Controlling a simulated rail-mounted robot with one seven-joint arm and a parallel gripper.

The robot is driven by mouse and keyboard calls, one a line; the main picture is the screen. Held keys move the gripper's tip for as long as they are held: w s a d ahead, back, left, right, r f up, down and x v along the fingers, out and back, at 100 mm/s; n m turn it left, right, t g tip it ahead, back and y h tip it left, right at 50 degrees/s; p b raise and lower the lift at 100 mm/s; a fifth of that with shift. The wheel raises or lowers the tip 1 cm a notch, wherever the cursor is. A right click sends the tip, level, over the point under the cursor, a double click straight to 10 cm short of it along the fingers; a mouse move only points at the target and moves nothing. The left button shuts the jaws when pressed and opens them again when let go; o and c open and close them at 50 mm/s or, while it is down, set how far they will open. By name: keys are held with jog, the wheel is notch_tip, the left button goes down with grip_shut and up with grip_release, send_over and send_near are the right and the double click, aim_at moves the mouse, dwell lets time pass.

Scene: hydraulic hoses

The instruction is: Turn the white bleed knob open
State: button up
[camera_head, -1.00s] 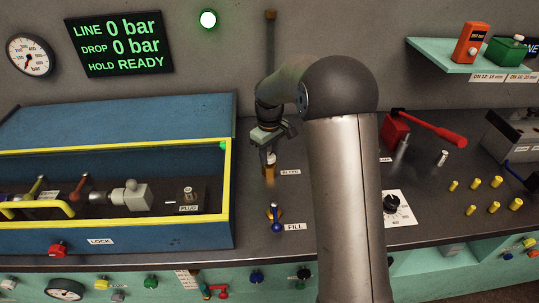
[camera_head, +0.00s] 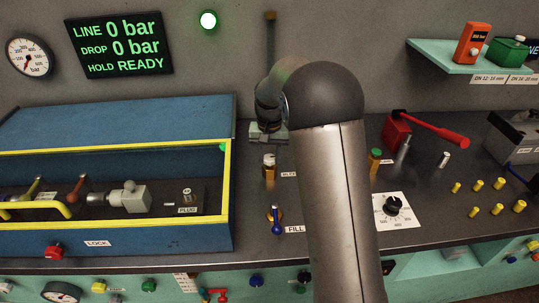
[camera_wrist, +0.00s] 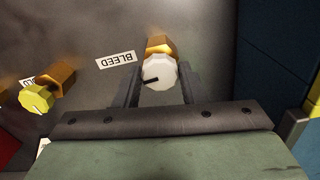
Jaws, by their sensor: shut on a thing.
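The white bleed knob (camera_wrist: 159,74) sits on a brass fitting (camera_wrist: 161,46) in the wrist view, with a black mark on its face. My gripper (camera_wrist: 158,84) has one finger on each side of it and is shut on it. In the head view the knob (camera_head: 268,160) shows just in front of my gripper (camera_head: 267,137); the fingertips are hard to make out there. The BLEED label (camera_wrist: 116,60) lies beside the knob.
A yellow knob (camera_wrist: 37,99) on brass stands left in the wrist view. In the head view, a blue FILL lever (camera_head: 276,222) stands in front and a yellow-edged blue box (camera_head: 110,240) stands close left. A green-topped fitting (camera_head: 375,160) is right of my arm.

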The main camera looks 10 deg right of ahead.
aim_at(269, 158)
jog(key=shift+r+m, duration=0.1)
jog(key=shift+m, duration=0.5)
jog(key=o, duration=1)
notch_tip(269, 158, up, 17)
jog(key=shift+r+b, duration=0.2)
jog(key=shift+b, duration=0.1)
